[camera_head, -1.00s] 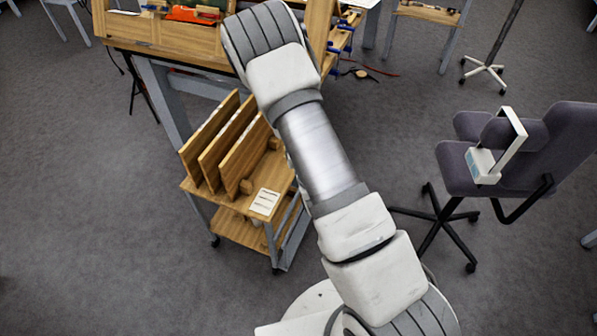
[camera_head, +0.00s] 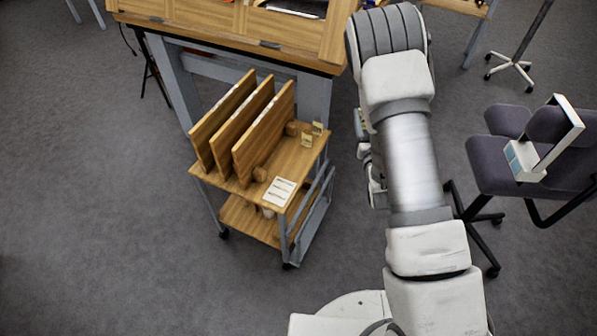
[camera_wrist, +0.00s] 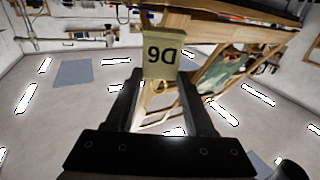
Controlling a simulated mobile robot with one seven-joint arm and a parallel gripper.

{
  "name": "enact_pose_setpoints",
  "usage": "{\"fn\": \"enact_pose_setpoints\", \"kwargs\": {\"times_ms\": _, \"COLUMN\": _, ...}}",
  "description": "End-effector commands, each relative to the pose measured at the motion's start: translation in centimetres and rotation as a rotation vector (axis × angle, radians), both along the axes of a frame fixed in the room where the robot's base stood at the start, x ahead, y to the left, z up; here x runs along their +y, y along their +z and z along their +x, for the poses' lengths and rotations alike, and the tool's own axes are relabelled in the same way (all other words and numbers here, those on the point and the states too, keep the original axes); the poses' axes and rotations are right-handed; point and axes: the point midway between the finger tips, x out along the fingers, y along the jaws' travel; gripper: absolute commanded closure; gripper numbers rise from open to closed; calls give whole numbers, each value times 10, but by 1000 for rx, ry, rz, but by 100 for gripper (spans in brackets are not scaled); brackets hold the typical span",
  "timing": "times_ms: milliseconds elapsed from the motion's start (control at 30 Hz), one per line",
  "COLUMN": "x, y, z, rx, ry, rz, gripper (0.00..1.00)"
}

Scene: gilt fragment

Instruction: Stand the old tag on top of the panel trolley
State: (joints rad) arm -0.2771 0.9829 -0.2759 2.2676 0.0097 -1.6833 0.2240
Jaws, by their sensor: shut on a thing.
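In the wrist view my gripper (camera_wrist: 159,80) is shut on the old tag (camera_wrist: 160,58), a small cream tag with dark characters that appear upside down in that picture. It sits between the fingertips. In the head view the panel trolley (camera_head: 230,186) stands left of my arm, with several upright wooden panels on its left part. A white printed card (camera_head: 279,191) lies flat near its front edge. My fingertips and the held tag cannot be made out in the head view.
A wooden workbench (camera_head: 230,22) stands right behind the trolley. A purple office chair (camera_head: 500,165) with a white framed device (camera_head: 525,160) on it is to the right. Bare trolley top shows between the card and the small tags. Grey floor is clear at left.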

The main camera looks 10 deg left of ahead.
Motion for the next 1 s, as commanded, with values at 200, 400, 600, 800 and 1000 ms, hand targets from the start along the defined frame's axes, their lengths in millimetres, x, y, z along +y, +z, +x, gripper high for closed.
{"fn": "enact_pose_setpoints", "kwargs": {"times_ms": 200, "x": 18, "y": -65, "z": 24, "rx": -15, "ry": 74, "rz": 3, "gripper": 100}}
{"fn": "enact_pose_setpoints", "kwargs": {"times_ms": 400, "x": 33, "y": -110, "z": 44, "rx": -27, "ry": 141, "rz": 8, "gripper": 100}}
{"fn": "enact_pose_setpoints", "kwargs": {"times_ms": 600, "x": 48, "y": -154, "z": 63, "rx": -39, "ry": 207, "rz": 13, "gripper": 100}}
{"fn": "enact_pose_setpoints", "kwargs": {"times_ms": 800, "x": 61, "y": -193, "z": 80, "rx": -49, "ry": 268, "rz": 18, "gripper": 100}}
{"fn": "enact_pose_setpoints", "kwargs": {"times_ms": 1000, "x": 71, "y": -214, "z": 91, "rx": -56, "ry": 310, "rz": 24, "gripper": 100}}
